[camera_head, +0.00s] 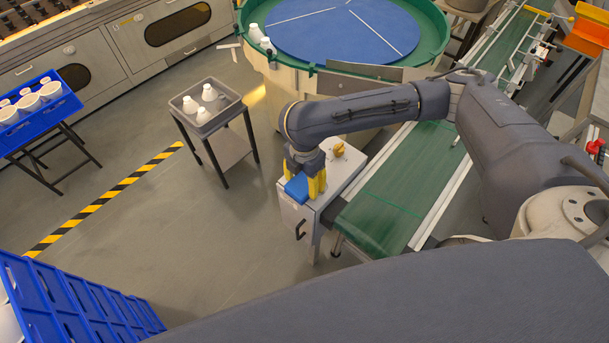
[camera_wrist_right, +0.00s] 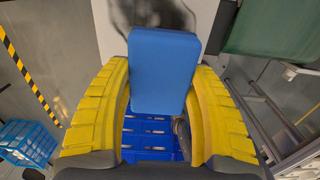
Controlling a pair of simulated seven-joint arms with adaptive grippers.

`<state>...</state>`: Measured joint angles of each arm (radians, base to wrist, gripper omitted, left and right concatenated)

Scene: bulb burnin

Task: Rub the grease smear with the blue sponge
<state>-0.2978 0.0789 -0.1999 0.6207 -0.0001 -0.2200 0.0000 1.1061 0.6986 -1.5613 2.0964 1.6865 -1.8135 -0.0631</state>
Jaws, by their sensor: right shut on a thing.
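My right gripper (camera_head: 308,183) has yellow fingers and points down over the left end of the white cabinet (camera_head: 346,168). It is shut on the blue sponge (camera_head: 296,188). In the right wrist view, the sponge (camera_wrist_right: 163,66) sits between the two yellow fingers of the gripper (camera_wrist_right: 161,84). A dark streaky patch (camera_wrist_right: 150,12), which looks like the grease smear, shows on the pale surface beyond the sponge; the sponge hides part of it. I cannot tell whether the sponge touches the surface. My left gripper is out of view.
A round green-rimmed table (camera_head: 440,40) stands behind. A grey tray (camera_head: 232,105) with white bulbs is on a cart to the left. Floor between is clear.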

